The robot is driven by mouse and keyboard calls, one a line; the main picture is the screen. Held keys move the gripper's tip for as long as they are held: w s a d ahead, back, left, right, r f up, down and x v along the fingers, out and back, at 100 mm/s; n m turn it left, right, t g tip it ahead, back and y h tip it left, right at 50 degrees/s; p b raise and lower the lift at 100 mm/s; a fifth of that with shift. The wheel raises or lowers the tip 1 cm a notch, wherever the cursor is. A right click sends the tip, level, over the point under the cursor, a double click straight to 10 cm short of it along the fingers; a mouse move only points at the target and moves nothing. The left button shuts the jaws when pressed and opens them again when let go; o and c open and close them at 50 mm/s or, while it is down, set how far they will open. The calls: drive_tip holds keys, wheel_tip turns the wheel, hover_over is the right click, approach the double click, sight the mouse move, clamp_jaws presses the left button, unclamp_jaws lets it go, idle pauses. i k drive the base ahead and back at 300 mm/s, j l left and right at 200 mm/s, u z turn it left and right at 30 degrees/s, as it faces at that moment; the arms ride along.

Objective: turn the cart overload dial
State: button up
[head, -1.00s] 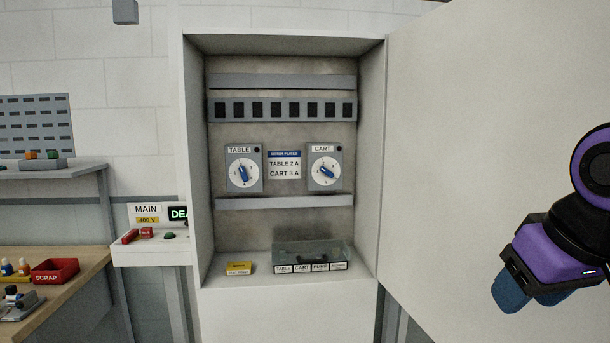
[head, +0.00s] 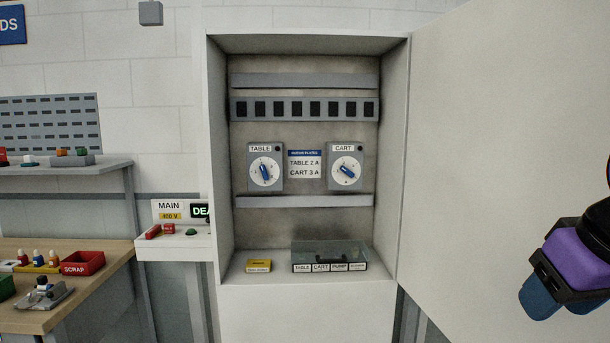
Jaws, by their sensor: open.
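The cart overload dial (head: 346,171) is a white disc with a blue knob on a grey box labelled CART, inside the open cabinet at the right. Its blue pointer is tilted, with its long axis running between upper left and lower right. The similar TABLE dial (head: 265,172) sits to its left. A plate (head: 305,165) between them reads TABLE 2 A and CART 3 A. My gripper (head: 556,303), purple with blue fingers, is open and empty at the lower right, in front of the cabinet door and well away from the dial.
The open cabinet door (head: 500,130) fills the right side. A clear lidded box (head: 329,255) and a yellow block (head: 258,265) stand on the cabinet floor. A MAIN 400 V panel (head: 172,240) is left of the cabinet. A workbench (head: 95,290) holds a red SCRAP bin (head: 83,263).

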sight(347, 172)
drive_tip(key=i+j, duration=0.15)
drive_tip(key=j, duration=0.15)
drive_tip(key=i+j+z, duration=0.1)
drive_tip(key=j, duration=0.2)
drive_tip(key=i+j, duration=0.2)
drive_tip(key=i+j+z, duration=0.15)
drive_tip(key=i, duration=0.35)
drive_tip(key=i+j+z, duration=0.1)
drive_tip(key=i, duration=0.35)
